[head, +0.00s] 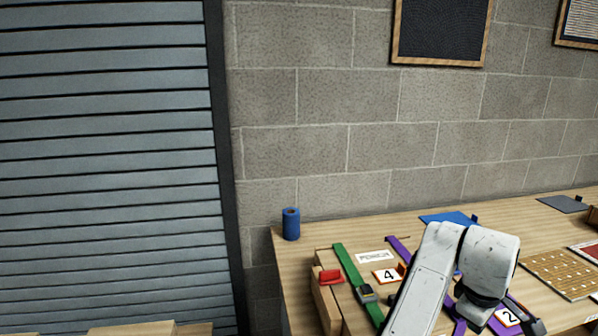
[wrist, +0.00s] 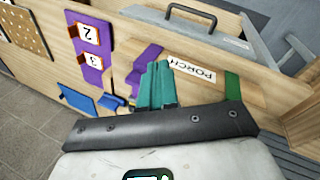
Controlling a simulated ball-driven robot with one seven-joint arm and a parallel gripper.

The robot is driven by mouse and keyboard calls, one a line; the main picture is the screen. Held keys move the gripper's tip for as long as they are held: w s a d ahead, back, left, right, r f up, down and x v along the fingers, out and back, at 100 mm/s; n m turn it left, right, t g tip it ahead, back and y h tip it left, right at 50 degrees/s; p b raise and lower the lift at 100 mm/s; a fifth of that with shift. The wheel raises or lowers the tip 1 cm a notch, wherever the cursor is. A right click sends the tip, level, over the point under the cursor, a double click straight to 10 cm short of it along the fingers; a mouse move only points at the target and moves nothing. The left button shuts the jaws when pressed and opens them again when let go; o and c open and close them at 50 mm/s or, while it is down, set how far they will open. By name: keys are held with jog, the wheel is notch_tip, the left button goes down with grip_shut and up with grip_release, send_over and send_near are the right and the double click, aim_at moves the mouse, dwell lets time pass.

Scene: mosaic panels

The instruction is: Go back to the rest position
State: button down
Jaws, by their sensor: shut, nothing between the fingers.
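My gripper (wrist: 155,82) shows in the wrist view as two teal fingers side by side, shut with nothing between them. It is over the wooden workbench, near a white label reading PORCH (wrist: 190,69) that appears upside down. In the head view my white arm (head: 440,265) reaches over the bench at the lower right, and its bulk hides part of the bench top. The fingertips cannot be made out there.
The workbench (head: 330,226) carries a blue cylinder (head: 291,224), a green strip (head: 350,270), a red block (head: 331,277), a number 4 card (head: 387,275) and a number 2 card (head: 508,317). A pegboard panel (head: 560,273) lies at right. A block wall stands behind.

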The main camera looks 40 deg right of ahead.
jog(key=w+a+f+n+t+b, duration=0.1)
jog(key=w+a+f, duration=0.2)
jog(key=a+f, duration=0.3)
jog(key=w+a+f+t+b, duration=0.1)
jog(key=w+a+f+b, duration=0.15)
jog(key=a+f, duration=0.35)
jog(key=s+a+f+y, duration=0.2)
jog(key=s+a+f, duration=0.1)
jog(key=a+f, duration=0.3)
jog(key=s+a+f+y, duration=0.1)
jog(key=s+a+f, duration=0.2)
jog(key=a+f, duration=0.3)
jog(key=a, duration=0.5)
jog(key=shift+s+a+y, duration=0.2)
jog(key=shift+s+y, duration=0.05)
jog(key=shift+y, duration=0.15)
jog(key=shift+f, duration=0.1)
